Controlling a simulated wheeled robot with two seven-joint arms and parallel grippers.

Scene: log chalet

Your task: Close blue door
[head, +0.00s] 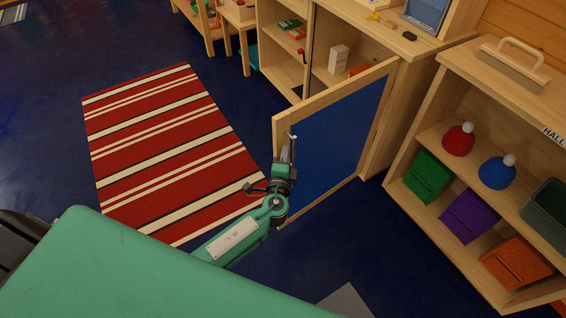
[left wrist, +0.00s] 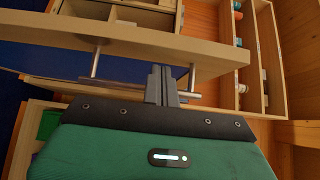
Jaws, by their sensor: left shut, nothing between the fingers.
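The blue door (head: 335,135) has a light wood frame around a blue panel. In the head view it stands wide open, swung out from the wooden cabinet (head: 425,45), hinged on its right side. My left gripper (head: 291,150) is at the door's free left edge, its fingers shut and empty. In the left wrist view the shut fingers (left wrist: 162,85) overlap a metal bar handle (left wrist: 95,62) on the wooden door frame (left wrist: 150,40). I cannot tell whether they touch it. My right gripper is not in view.
The cabinet's open compartment holds a white box (head: 339,58) and small items.

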